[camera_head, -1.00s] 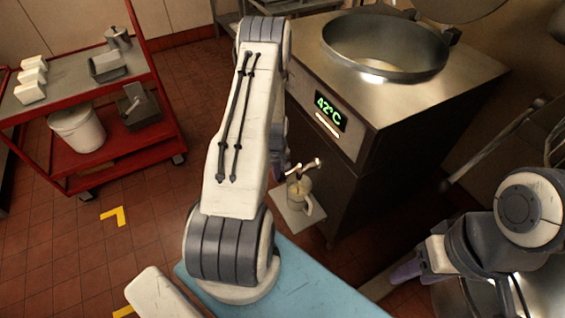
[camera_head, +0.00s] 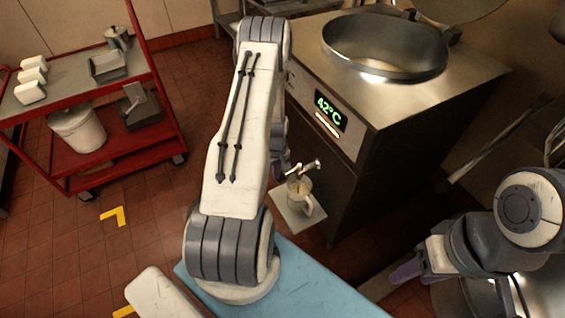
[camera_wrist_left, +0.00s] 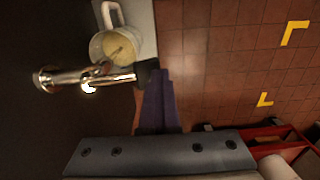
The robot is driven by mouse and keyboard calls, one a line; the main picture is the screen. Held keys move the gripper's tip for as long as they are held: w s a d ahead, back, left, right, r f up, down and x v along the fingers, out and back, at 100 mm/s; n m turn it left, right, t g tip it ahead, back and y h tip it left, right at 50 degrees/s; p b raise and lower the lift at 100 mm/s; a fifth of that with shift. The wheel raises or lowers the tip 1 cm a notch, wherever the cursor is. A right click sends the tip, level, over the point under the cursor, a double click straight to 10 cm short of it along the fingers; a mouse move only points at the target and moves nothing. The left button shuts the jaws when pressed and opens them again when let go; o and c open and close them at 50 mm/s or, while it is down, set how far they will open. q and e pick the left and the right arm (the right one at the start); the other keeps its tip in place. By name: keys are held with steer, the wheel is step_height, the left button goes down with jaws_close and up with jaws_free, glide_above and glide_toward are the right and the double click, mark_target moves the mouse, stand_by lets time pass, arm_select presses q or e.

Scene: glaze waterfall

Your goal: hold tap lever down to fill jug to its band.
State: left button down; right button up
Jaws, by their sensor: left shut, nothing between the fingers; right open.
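The metal tap (camera_head: 304,168) sticks out from the front of the steel kettle unit. In the left wrist view the tap (camera_wrist_left: 70,79) has a bar-like lever (camera_wrist_left: 122,79) pointing right. The pale jug (camera_head: 299,189) stands under the tap on a light plate (camera_head: 309,219). The jug (camera_wrist_left: 104,47) holds cream liquid with a darker streak; its band cannot be made out. My left gripper (camera_wrist_left: 152,82) is shut and empty, its tips at the lever's end; I cannot tell whether they press it. My right gripper (camera_head: 404,272) is open and empty, away at lower right.
The kettle unit (camera_head: 400,88) has an open round vat and a display reading 42°C. A red cart (camera_head: 130,163) with white blocks, metal containers and a white bucket (camera_head: 78,130) stands at left. Tiled floor lies clear between cart and unit, with yellow corner marks (camera_head: 115,216).

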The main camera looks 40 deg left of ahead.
arm_select(q)
steer(key=shift+w+d+f, duration=0.1)
steer(key=shift+f, duration=0.05)
steer(key=s+a+r+p, duration=0.1)
steer(key=s+r, duration=0.2)
steer(key=r, duration=0.3)
steer(key=s+a+r+p, duration=0.1)
steer(key=s+r, duration=0.2)
steer(key=r, duration=0.3)
steer(key=shift+a+r+p, duration=0.3)
steer(key=shift+r+p, duration=0.1)
steer(key=w+d+r+m, duration=0.1)
steer(key=d+r+m, duration=0.4)
steer(key=d+r, duration=0.5)
steer(key=w+d+r+m, duration=0.2)
steer(key=d+r+m, duration=0.35)
steer(key=d, duration=0.85)
steer(key=s+d+r+m, duration=0.3)
steer(key=s+d, duration=0.1)
steer(key=s, duration=0.1)
steer(key=s+d+r+m+p, duration=0.1)
steer(key=s+d+r+m, duration=0.2)
steer(key=s, duration=0.3)
steer(key=s+d+r+m+h, duration=0.1)
steer(key=s+d+r+m, duration=0.2)
steer(key=s+d+m, duration=0.1)
steer(key=shift+s+d+r+p, duration=0.3)
steer(key=shift+s+d, duration=0.5)
steer(key=shift+s, duration=0.45)
